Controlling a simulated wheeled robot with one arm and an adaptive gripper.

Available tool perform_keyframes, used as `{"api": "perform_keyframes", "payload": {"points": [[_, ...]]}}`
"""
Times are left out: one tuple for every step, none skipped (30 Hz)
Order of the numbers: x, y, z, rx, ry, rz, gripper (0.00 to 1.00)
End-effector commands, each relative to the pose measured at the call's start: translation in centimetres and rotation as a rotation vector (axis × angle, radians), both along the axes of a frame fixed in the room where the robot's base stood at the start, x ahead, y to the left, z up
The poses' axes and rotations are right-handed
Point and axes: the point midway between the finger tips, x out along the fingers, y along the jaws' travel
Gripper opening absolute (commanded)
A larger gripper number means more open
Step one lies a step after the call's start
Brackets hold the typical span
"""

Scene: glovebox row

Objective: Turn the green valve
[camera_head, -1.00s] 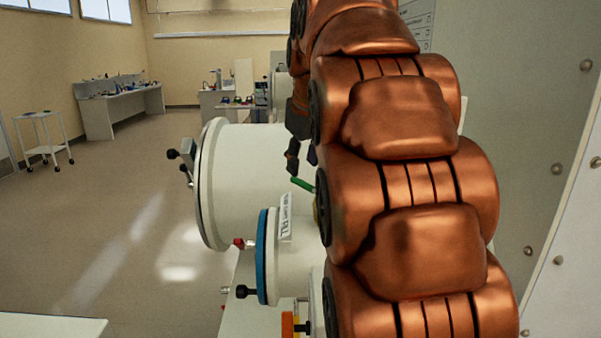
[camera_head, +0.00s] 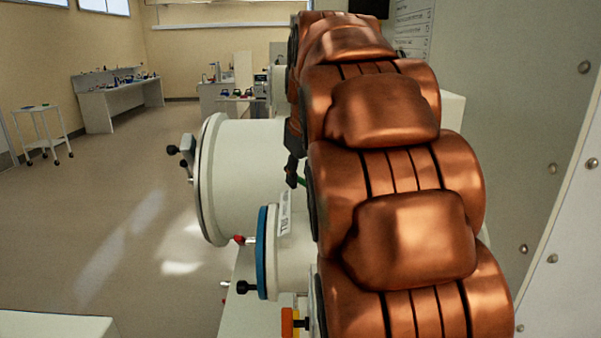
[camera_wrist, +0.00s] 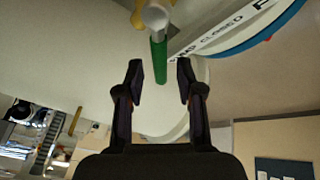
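The green valve is a green lever handle (camera_wrist: 159,60) on a round grey pivot (camera_wrist: 156,17) at the top middle of the wrist view. My gripper (camera_wrist: 160,72) is open, one dark finger on each side of the handle's free end. A gap shows on both sides, and I see no contact. In the head view my gripper (camera_head: 292,172) hangs beside the glovebox port, mostly behind my copper-coloured arm. Only a sliver of the green handle (camera_head: 302,182) shows there; the rest of the valve is hidden.
A white port with a blue rim (camera_head: 262,252) and a red-tipped knob (camera_head: 239,240) is close in front. A large white cylinder (camera_head: 250,165) with a round door stands behind it. A label (camera_wrist: 222,38) reading "CLOSED" is beside the valve. Open floor is left.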

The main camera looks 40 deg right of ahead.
Motion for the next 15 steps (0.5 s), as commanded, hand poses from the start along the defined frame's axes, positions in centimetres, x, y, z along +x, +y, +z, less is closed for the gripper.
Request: {"api": "perform_keyframes", "payload": {"points": [[0.00,0.00,0.00,0.000,0.000,0.000,0.29],[0.00,0.00,0.00,0.000,0.000,0.000,0.26],[-0.01,0.01,-0.01,0.000,0.000,0.000,0.22],[0.00,0.00,0.01,0.000,0.000,0.000,0.18],[0.00,0.00,0.01,0.000,0.000,0.000,0.15],[-0.01,0.01,0.00,0.000,0.000,0.000,0.11],[0.00,0.01,0.01,0.000,0.000,0.000,0.08],[0.00,0.01,0.01,0.000,0.000,0.000,0.05],[-0.01,0.01,0.00,0.000,0.000,0.000,0.01],[-0.01,0.01,-0.01,0.000,0.000,0.000,0.00],[-0.01,0.01,-0.01,0.000,0.000,0.000,0.00],[-0.01,0.01,-0.01,0.000,0.001,0.000,0.00],[-0.01,0.01,-0.01,0.001,0.001,0.000,0.00],[-0.01,0.01,-0.01,0.001,0.001,0.000,0.00],[0.00,0.01,0.00,0.000,0.000,0.000,0.00]]}}
